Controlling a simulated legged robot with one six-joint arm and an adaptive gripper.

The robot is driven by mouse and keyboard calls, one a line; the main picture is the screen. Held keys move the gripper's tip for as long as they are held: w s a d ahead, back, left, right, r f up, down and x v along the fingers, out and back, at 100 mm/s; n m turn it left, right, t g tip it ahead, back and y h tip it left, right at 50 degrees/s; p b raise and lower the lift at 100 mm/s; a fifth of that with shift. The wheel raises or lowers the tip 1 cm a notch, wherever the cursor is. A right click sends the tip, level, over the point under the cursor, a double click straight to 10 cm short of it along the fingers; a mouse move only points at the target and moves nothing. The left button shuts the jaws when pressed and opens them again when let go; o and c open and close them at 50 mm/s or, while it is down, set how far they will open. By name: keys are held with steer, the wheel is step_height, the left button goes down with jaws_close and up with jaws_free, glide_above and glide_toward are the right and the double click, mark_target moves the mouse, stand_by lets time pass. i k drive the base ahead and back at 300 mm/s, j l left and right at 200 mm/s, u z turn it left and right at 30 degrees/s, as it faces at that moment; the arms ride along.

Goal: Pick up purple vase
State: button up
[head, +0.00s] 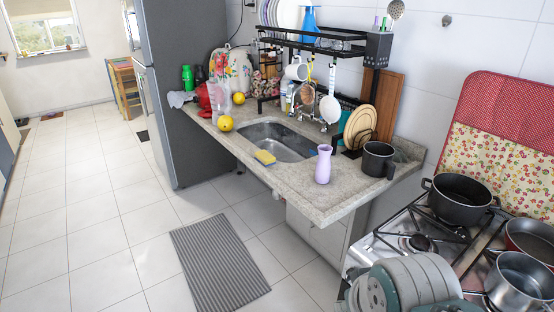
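The purple vase (323,165) stands upright on the stone counter (322,200), close to its front edge and to the right of the sink. It is light purple, with a narrower neck and a flared top, and nothing covers it. A rounded grey part of my arm shows at the bottom right, over the stove. My gripper is not visible.
A dark mug (378,160) stands right of the vase, and a yellow sponge (265,157) lies left by the sink (278,143). The black rack (310,42) spans behind. Pots, including a black one (461,200), sit on the stove. Floor before the counter is open, with a grey mat (219,263).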

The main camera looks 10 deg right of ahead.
mark_target(323, 168)
steer(key=k, duration=0.3)
steer(key=k+z, duration=0.1)
steer(key=z, duration=0.3)
steer(key=k+z, duration=0.1)
steer(key=z, duration=0.25)
steer(key=k+l+z, duration=0.1)
steer(key=z, duration=0.3)
steer(key=j+z, duration=0.15)
steer(key=z, duration=0.3)
steer(key=i+j+z, duration=0.1)
steer(key=z, duration=0.35)
steer(key=j+z, duration=0.25)
steer(key=z, duration=0.25)
steer(key=k+j, duration=0.1)
steer(key=j, duration=1.4)
steer(key=k+j, duration=0.15)
steer(key=j, duration=1.4)
steer(key=k+j, duration=0.15)
steer(key=j, duration=0.6)
